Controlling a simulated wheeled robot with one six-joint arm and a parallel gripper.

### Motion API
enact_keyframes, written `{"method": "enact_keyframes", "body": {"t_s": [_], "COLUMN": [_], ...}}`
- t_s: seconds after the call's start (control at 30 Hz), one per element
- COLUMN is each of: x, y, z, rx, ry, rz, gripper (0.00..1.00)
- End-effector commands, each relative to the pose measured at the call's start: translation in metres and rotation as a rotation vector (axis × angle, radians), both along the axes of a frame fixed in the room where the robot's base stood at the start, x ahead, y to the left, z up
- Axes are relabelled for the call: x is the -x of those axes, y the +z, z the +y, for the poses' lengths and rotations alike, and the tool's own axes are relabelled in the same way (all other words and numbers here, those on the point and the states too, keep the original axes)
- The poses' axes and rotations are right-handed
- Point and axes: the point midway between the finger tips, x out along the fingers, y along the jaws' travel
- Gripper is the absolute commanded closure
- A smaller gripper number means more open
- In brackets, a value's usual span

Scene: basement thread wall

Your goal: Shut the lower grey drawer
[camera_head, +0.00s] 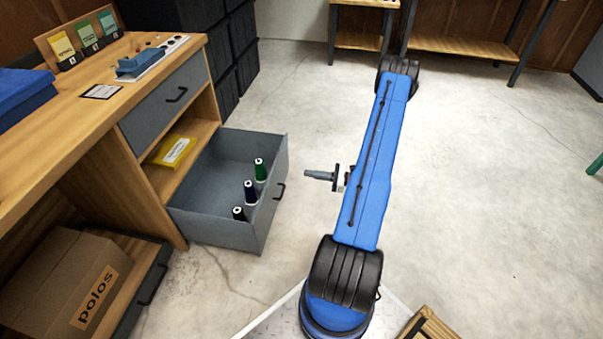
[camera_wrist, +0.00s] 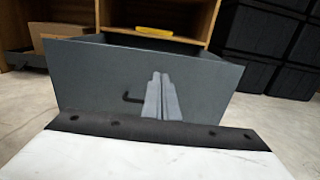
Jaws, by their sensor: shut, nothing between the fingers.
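The lower grey drawer (camera_head: 225,232) is pulled well out of the wooden workbench in the head view. In the wrist view, my gripper (camera_wrist: 162,96) overlaps the grey drawer front (camera_wrist: 90,80) and hides part of the handle (camera_wrist: 130,98). I cannot tell contact there.
The upper grey drawer (camera_head: 165,104) is closed. A yellow packet (camera_head: 174,151) lies on the open shelf between. A cardboard box (camera_head: 65,285) sits low at the left. Black crates (camera_head: 240,50) stand behind the bench. The floor (camera_head: 470,190) to the right is clear.

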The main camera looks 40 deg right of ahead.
Motion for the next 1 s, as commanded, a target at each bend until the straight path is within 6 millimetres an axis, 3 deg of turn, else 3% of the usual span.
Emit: {"method": "enact_keyframes", "body": {"t_s": [0.6,1.0], "x": [-0.078,-0.1], "y": [0.0,0.0], "z": [0.062,0.078], "rx": [0.001,0.001], "ry": [0.004,0.002], "rz": [-0.001,-0.001], "gripper": [1.0,1.0]}}
